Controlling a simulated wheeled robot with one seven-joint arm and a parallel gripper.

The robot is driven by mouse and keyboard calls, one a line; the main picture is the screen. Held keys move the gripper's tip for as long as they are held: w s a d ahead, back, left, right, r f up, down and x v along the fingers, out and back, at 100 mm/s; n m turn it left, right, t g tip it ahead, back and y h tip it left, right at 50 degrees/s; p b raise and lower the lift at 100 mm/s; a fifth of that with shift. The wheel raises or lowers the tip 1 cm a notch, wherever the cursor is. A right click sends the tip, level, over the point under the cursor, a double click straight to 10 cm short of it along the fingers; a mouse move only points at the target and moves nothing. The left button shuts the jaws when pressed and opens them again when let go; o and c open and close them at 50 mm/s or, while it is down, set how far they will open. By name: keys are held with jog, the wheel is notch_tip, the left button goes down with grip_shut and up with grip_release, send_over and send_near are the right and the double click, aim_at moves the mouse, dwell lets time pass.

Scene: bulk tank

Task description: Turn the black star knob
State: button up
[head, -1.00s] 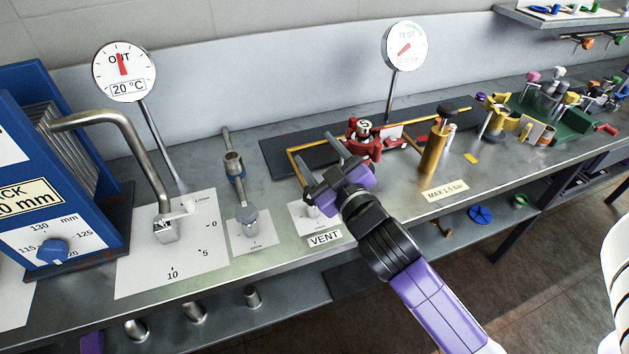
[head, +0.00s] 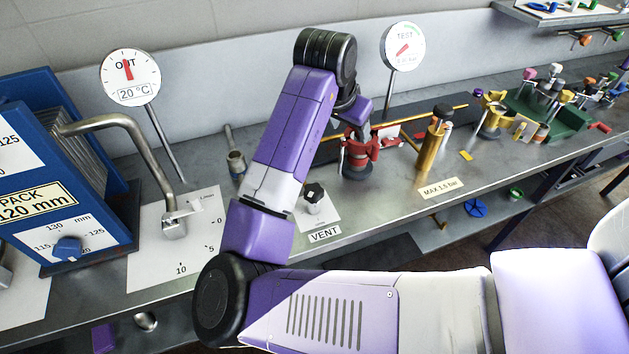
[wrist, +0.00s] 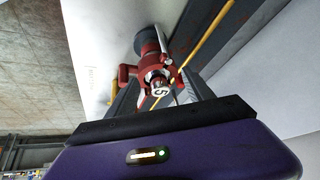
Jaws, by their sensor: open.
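The black star knob (head: 314,192) sits on a small metal valve body on a white plate, just behind the VENT label, in the head view. It is uncovered, and nothing touches it. I cannot make it out in the wrist view. My gripper (head: 355,108) is up and behind the knob, over the red fitting, partly hidden by my arm in the head view. In the wrist view my gripper (wrist: 163,92) is open, its grey fingers either side of the red fitting (wrist: 158,68) with a "5" on its top. Contact there cannot be told.
The red fitting (head: 357,160) stands behind and right of the knob. A brass cylinder (head: 432,150) stands further right. A bent steel lever (head: 135,132) and a blue plate pack (head: 85,195) are left. Bare bench lies right of the VENT label (head: 324,234).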

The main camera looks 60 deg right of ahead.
aim_at(315, 189)
jog(key=a+y, duration=0.2)
jog(key=a, duration=0.2)
jog(key=a+f+y, duration=0.1)
jog(key=a+y, duration=0.1)
jog(key=a, duration=0.2)
jog(key=a+m+y, duration=0.1)
jog(key=a+y, duration=0.1)
jog(key=a, duration=0.1)
jog(key=shift+w+a+f+g, duration=0.2)
jog(key=shift+w+a+g, duration=0.1)
jog(key=shift+w+a, duration=0.1)
notch_tip(315, 189, down, 8)
jog(key=shift+r+p, duration=0.25)
jog(key=shift+p, duration=0.2)
grip_shut()
